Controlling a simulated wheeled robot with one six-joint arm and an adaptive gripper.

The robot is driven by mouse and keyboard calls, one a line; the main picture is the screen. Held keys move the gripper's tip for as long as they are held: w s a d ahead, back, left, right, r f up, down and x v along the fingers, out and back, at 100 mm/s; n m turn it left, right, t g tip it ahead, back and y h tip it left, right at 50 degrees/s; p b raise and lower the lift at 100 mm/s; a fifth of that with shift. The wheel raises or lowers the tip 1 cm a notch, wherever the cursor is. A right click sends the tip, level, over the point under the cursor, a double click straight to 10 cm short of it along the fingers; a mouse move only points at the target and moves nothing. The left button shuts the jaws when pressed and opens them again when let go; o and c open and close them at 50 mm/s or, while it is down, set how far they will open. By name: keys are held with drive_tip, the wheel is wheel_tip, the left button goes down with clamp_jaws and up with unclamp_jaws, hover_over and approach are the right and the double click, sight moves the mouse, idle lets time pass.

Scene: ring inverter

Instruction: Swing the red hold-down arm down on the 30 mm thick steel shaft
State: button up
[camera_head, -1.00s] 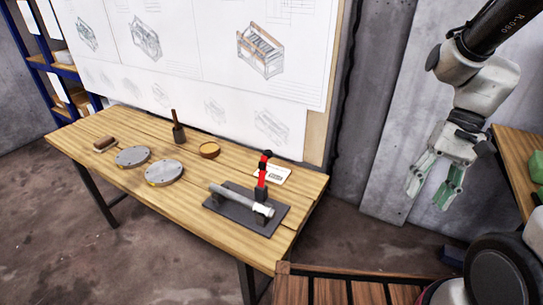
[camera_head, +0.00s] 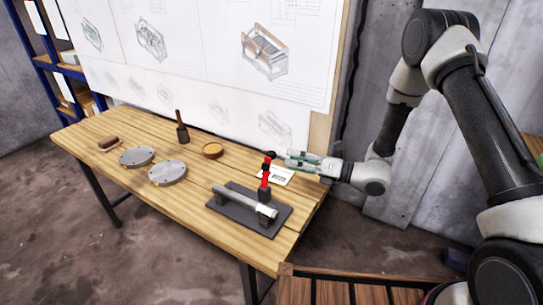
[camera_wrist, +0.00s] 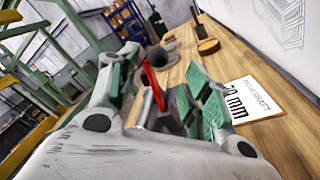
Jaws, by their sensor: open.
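The red hold-down arm (camera_head: 266,173) stands upright on a dark base plate (camera_head: 230,218) near the bench's right end. It has a black knob on top. The steel shaft (camera_head: 245,201) lies across supports on the plate, in front of the arm's foot. My gripper (camera_head: 282,156) is beside the arm's upper end, just right of the knob, with its fingers pointing left. In the wrist view the open fingers (camera_wrist: 155,95) stand on either side of the red arm (camera_wrist: 153,85). Whether they touch it cannot be told.
A white card (camera_head: 277,176) reading "30 mm" in part lies behind the plate. Two grey discs (camera_head: 167,173), a round wooden dish (camera_head: 212,150), a dark tool with an upright handle (camera_head: 182,133) and a brush (camera_head: 109,144) lie further left. A drawing board (camera_head: 200,60) stands behind.

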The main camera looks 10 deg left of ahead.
sight(272, 156)
drive_tip(key=x, duration=0.7)
drive_tip(key=shift+a, duration=0.4)
clamp_jaws()
